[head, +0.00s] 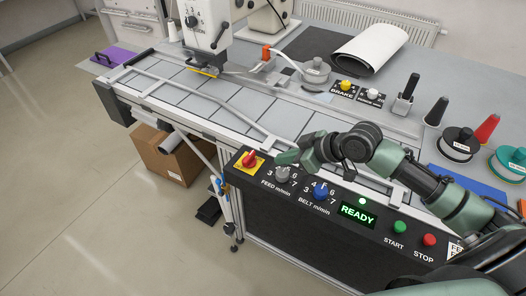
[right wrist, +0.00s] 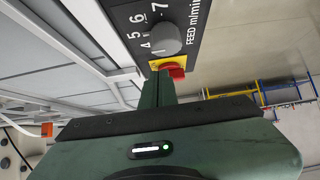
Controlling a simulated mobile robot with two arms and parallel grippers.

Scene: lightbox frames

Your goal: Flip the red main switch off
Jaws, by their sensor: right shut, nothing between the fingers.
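The red main switch (head: 249,158) sits on a yellow plate (head: 239,164) at the left end of the black control panel (head: 330,212). In the right wrist view the red switch (right wrist: 177,71) shows just past my fingertips, with part of its yellow plate (right wrist: 155,64). My right gripper (head: 280,158) is shut and empty, its tips close to the right of the switch in the head view. In the right wrist view the shut fingers (right wrist: 159,82) partly cover the plate. I cannot tell whether they touch the switch. My left gripper is not in view.
A grey feed knob (head: 282,175) sits beside the switch, then a blue belt knob (head: 320,194), a lit READY display (head: 358,214), a green start button (head: 400,227) and a red stop button (head: 429,240). A metal rail (head: 215,106) runs behind the panel. A cardboard box (head: 170,155) stands below.

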